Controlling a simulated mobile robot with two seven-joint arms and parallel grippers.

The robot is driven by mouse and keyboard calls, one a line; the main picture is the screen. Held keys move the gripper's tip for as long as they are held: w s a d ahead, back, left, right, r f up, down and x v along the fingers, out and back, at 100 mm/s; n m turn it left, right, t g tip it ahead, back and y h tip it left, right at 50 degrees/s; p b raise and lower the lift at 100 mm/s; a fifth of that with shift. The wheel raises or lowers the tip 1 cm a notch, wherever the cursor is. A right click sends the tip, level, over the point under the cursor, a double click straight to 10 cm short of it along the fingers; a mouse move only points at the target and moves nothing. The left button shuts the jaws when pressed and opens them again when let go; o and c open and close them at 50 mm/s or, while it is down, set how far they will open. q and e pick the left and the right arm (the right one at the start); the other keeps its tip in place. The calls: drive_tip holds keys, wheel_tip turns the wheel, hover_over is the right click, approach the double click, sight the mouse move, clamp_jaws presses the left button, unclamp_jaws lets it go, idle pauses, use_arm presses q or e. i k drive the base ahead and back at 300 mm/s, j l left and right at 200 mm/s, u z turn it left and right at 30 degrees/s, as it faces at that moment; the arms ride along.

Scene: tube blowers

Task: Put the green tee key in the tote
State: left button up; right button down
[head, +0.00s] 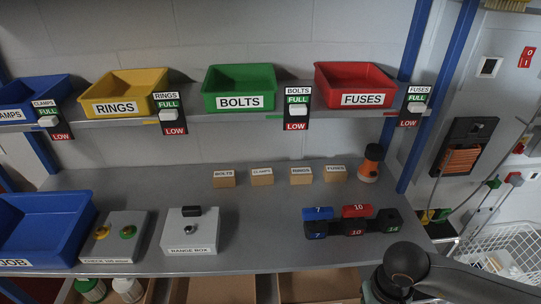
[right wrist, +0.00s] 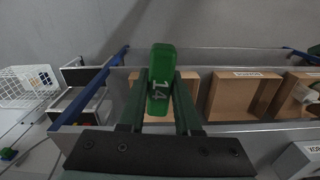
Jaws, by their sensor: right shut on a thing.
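The green tee key (right wrist: 161,72), marked 14, is between the two fingers of my right gripper (right wrist: 160,100) in the right wrist view. The gripper is shut on it, and its green handle stands up past the fingers. Most of its lower part is hidden. In the head view my right arm is at the lower right, and the key cannot be made out there. A blue tote (head: 45,228) labelled JOB stands at the left of the bench. My left gripper is not in view.
A dark key holder (head: 353,229) bears a blue key (head: 317,212) and a red key (head: 356,210); its green-numbered block (head: 390,222) looks empty. A range box (head: 190,232) and a check box (head: 113,238) stand beside the tote. The middle bench (head: 260,225) is clear.

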sight(18, 239)
drive_tip(key=k+j+u, duration=0.1)
drive_tip(key=j+u, duration=0.2)
drive_tip(key=j, duration=1.7)
drive_tip(key=i+j+u, duration=0.1)
drive_tip(key=j+u, duration=0.2)
drive_tip(key=j, duration=1.7)
